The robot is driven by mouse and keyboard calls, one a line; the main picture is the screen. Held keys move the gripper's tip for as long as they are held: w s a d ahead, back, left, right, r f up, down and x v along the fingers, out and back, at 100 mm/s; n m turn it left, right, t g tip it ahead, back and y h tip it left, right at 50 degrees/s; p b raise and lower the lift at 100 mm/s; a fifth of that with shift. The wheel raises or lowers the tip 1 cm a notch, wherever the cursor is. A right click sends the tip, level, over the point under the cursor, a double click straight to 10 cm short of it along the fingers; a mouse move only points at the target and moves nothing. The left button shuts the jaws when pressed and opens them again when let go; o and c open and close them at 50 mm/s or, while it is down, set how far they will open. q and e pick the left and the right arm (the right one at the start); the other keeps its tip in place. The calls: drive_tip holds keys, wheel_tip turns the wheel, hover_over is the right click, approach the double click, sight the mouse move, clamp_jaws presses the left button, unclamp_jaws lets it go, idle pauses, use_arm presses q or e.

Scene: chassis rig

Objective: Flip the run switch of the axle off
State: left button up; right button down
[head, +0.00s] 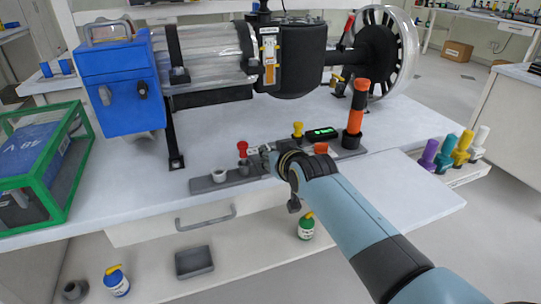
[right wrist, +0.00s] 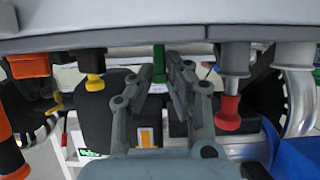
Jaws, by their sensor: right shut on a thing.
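My right gripper (head: 268,156) is at the grey control strip (head: 208,184) along the front of the bench, as seen in the head view. In the right wrist view, which shows the strip upside down, my right gripper (right wrist: 159,72) has its fingers on either side of a green lever (right wrist: 159,62) and is shut on it. The gripper hides most of this lever in the head view, so its tilt is hard to tell. The axle (head: 340,56) runs from the black housing (head: 299,62) to a spoked wheel (head: 407,50). My left gripper is not in view.
On the strip, a red knob (head: 242,147) stands left of my gripper; a yellow knob (head: 297,129), a lit green display (head: 321,133) and a tall orange-and-black handle (head: 355,115) stand right. A green-framed box (head: 62,210) sits at the left. The right front worktop (head: 400,190) is clear.

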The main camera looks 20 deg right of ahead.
drive_tip(key=shift+s+f+t+b, duration=0.2)
drive_tip(key=shift+t+b, duration=0.3)
drive_tip(key=shift+t, duration=0.2)
drive_tip(key=c, duration=1.3)
unclamp_jaws()
drive_tip(key=v, duration=1.2)
